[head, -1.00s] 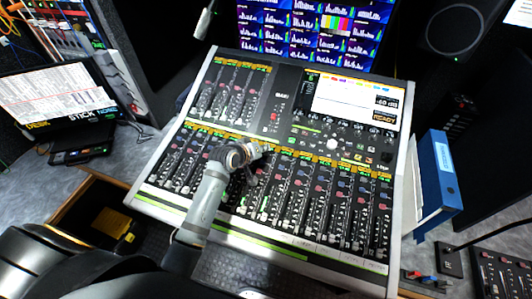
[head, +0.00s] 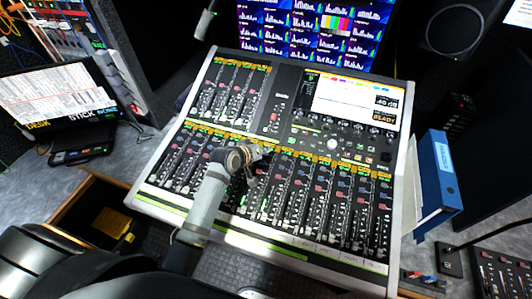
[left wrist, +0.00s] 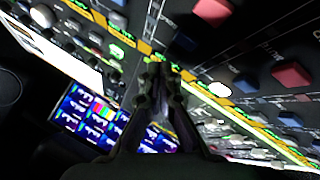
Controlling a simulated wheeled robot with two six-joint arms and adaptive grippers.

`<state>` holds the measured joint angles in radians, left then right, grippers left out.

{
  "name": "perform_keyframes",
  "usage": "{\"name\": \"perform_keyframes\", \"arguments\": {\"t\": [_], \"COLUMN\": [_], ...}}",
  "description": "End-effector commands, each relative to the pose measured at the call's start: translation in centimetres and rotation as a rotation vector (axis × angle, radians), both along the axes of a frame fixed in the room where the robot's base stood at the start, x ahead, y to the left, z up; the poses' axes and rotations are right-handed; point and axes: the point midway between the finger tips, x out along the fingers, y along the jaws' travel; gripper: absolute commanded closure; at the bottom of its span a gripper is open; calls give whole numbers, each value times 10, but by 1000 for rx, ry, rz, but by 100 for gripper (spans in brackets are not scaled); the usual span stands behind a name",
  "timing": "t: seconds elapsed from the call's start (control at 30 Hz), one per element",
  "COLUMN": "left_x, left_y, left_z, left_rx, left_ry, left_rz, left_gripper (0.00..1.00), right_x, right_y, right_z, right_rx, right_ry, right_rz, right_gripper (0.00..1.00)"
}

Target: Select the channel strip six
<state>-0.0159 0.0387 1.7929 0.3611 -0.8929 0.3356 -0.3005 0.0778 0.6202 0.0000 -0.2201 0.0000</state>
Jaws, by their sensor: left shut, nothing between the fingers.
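The mixing console (head: 401,185) stands in the middle of the head view, with a row of channel strips (head: 300,205) across its lower half. Yellow-orange labels run along the top of the strips. My left gripper (head: 265,153) is shut and empty, with its fingertips over the label band near the middle of the row. In the left wrist view the closed fingers (left wrist: 163,75) point at the panel, between a lit white button (left wrist: 220,89) and a lit green button (left wrist: 117,51). I cannot tell whether the tips touch the panel. Strip numbers are too small to read.
The console screen (head: 350,98) and a monitor (head: 310,25) are behind. A blue binder (head: 437,175) stands at right, beside a small panel (head: 500,270).

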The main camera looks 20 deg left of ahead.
Motion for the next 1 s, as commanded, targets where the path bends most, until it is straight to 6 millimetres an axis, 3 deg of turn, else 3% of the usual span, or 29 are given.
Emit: {"name": "perform_keyframes", "arguments": {"t": [1.0], "left_x": [1], "left_y": [0], "left_z": [-8], "left_rx": [0], "left_ry": [1], "left_rz": [-1], "left_gripper": [100], "right_x": [0], "right_y": [-3], "right_z": [-1], "right_rx": [-3], "right_ry": [0], "right_rz": [1], "right_gripper": [59]}}
